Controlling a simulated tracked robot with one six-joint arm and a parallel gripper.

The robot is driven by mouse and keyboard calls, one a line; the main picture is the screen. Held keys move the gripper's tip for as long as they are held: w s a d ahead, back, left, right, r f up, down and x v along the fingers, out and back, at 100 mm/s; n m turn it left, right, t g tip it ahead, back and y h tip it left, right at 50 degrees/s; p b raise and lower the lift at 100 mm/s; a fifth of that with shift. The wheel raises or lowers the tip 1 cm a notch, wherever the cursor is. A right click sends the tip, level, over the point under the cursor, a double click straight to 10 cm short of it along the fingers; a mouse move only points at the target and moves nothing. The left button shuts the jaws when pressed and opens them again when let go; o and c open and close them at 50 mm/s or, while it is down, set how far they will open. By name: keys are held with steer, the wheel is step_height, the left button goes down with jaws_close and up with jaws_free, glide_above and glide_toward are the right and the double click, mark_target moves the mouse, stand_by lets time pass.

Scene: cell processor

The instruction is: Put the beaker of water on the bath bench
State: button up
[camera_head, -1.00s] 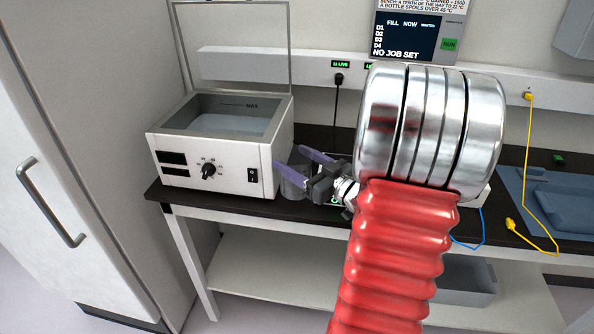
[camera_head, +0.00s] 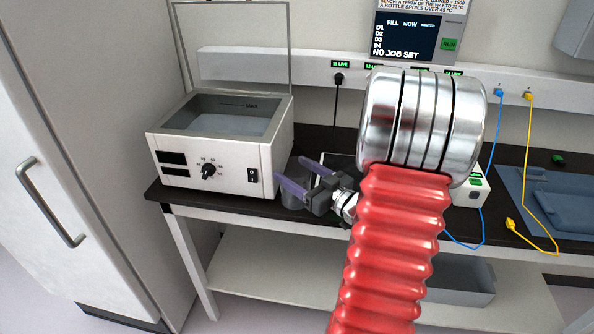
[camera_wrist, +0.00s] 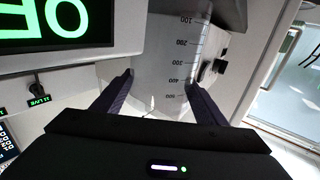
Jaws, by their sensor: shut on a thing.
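My gripper (camera_head: 293,178) is shut on a clear beaker (camera_head: 292,198), with a purple finger on each side of it. The beaker is at the right side of the white water bath (camera_head: 225,150), above the dark bench top (camera_head: 325,218) near its front edge. I cannot tell whether its base touches the bench. In the wrist view the beaker (camera_wrist: 168,62) fills the space between the fingertips (camera_wrist: 160,85), and its printed scale faces me. Its water level is not clear.
A white box (camera_head: 470,195) with a green label stands right of my arm. A blue tray (camera_head: 560,205) and cables lie farther right. A tall white cabinet (camera_head: 90,130) stands left of the bench. A wall screen (camera_head: 408,38) reads "NO JOB SET".

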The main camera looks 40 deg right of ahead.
steer(key=o, duration=1.5)
steer(key=s, duration=1.2)
steer(key=shift+d, duration=0.3)
